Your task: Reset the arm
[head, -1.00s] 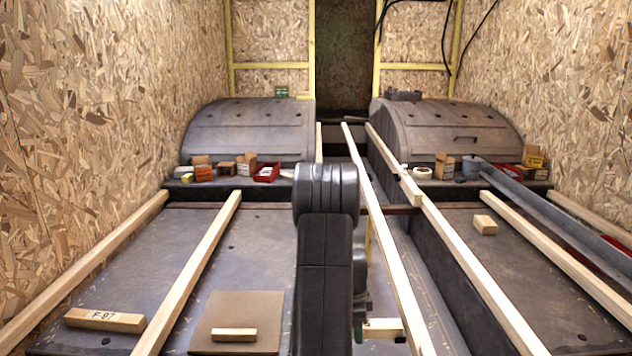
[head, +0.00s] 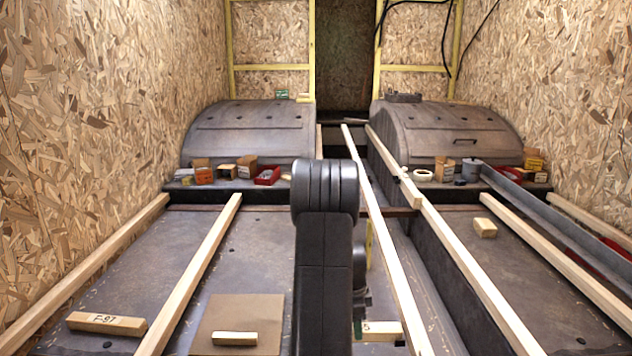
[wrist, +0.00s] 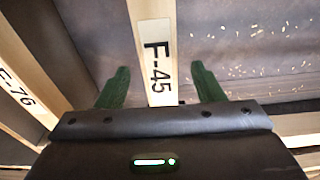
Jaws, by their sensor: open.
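My arm stands upright in the middle of the head view and hides most of my gripper. In the wrist view my gripper (wrist: 160,72) is open, with its two green fingers wide apart. A pale wooden piece marked F-45 (wrist: 154,50) lies between the fingers in that view, with a gap on both sides. I cannot tell whether the fingers are above it or beside it. In the head view a short end of a wooden piece marked with a 5 (head: 384,330) shows just right of my arm.
Long wooden battens run away from me on the left (head: 190,275) and right (head: 395,260). A block marked F-97 (head: 107,323) and a brown board (head: 262,310) lie at the left front. Small boxes (head: 203,171) line the ledges before the wheel arches (head: 250,130).

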